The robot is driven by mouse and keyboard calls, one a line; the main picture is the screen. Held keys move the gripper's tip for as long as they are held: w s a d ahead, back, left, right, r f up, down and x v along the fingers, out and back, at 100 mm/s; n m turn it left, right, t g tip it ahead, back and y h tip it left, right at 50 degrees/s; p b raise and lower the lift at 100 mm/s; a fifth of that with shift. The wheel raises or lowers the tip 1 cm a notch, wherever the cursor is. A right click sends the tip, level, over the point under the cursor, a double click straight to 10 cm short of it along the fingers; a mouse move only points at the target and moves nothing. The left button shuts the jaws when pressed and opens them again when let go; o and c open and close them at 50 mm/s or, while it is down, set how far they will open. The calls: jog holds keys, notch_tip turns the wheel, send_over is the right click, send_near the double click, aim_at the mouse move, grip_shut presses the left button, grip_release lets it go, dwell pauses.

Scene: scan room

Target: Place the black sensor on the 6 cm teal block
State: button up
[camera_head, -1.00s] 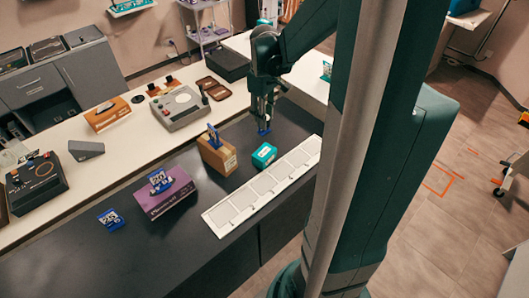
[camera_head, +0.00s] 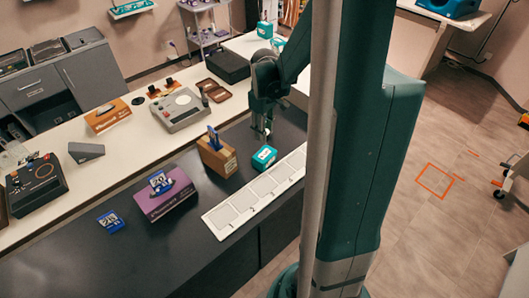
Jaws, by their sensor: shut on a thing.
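The teal block (camera_head: 264,157) stands on the dark bench top, just left of the white tray and right of the brown box. My gripper (camera_head: 265,131) points down just behind the block, above the dark top. It is shut on a small dark thing with a trace of blue at the fingertips. The fingers hide most of this thing, and I cannot tell whether it is the black sensor. No other thing rests on the teal block. The gap between fingertips and block is too small to judge.
A brown box (camera_head: 219,158) and a purple box (camera_head: 163,199) each bear an upright blue-labelled piece. Another blue-labelled piece (camera_head: 111,222) lies to the left. The white compartment tray (camera_head: 217,216) runs along the front edge. Devices stand on the white counter behind.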

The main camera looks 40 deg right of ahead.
send_over(265, 154)
jog(key=shift+w+f+b, duration=0.15)
jog(key=shift+f+b, duration=0.15)
jog(key=shift+f, duration=2.5)
jog(key=shift+f, duration=0.1)
jog(key=shift+f, duration=2)
jog(key=shift+f+b, duration=0.2)
jog(key=shift+b, duration=0.2)
jog(key=o, duration=0.9)
jog(key=shift+r, duration=0.25)
jog(key=shift+r+p, duration=0.85)
jog(key=shift+r, duration=5.1)
